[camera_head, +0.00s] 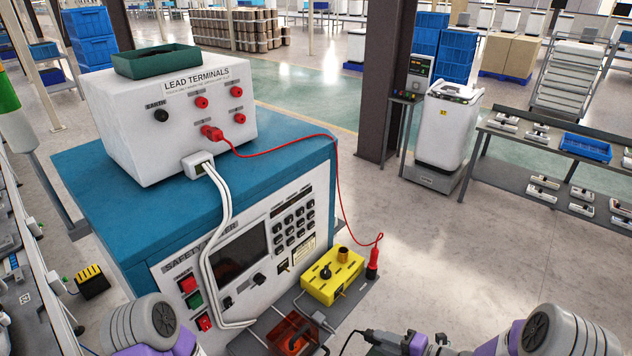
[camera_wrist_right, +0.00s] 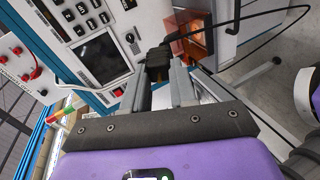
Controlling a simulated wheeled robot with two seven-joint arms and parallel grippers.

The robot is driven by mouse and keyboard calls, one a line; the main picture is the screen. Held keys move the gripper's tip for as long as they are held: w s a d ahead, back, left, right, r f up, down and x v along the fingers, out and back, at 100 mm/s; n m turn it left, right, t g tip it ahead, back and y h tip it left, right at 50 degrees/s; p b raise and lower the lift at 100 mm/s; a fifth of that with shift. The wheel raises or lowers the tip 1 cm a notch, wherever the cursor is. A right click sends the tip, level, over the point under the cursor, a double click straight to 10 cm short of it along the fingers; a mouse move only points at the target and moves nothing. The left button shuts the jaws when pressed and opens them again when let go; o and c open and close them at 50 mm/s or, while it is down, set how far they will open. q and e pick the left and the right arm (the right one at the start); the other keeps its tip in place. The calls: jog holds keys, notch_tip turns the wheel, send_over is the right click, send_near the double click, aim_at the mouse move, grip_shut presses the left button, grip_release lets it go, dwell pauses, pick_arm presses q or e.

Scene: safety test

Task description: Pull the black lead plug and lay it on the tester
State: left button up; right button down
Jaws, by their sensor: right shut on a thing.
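My right gripper (camera_head: 376,339) shows at the bottom of the head view, in front of the low shelf. In the right wrist view its fingers (camera_wrist_right: 160,88) are shut on the black lead plug (camera_wrist_right: 156,62). A black lead runs from the plug towards the upper right. The tester has a blue top (camera_head: 85,165) and a front with a screen and keys. The white lead terminals box (camera_head: 130,145) stands on it, with a black EARTH socket (camera_head: 161,116) showing no lead. Only my left arm shows at the lower left; its gripper is out of view.
A red plug (camera_head: 211,132) sits in a lower red socket; its red lead hangs to a red probe (camera_head: 373,263) beside the yellow box (camera_head: 332,277). White cables drape down the tester's front. An orange see-through box (camera_head: 293,332) is on the grey shelf. The blue top's right front is clear.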

jog(key=m+p, duration=1.4)
jog(key=m, duration=0.2)
jog(key=shift+p, duration=0.35)
dwell(0.3)
jog(key=m+t+h+b, duration=0.4)
jog(key=m+b, duration=0.1)
jog(key=b, duration=1.2)
jog(key=shift+h+b, duration=0.3)
jog(key=shift+b, duration=0.1)
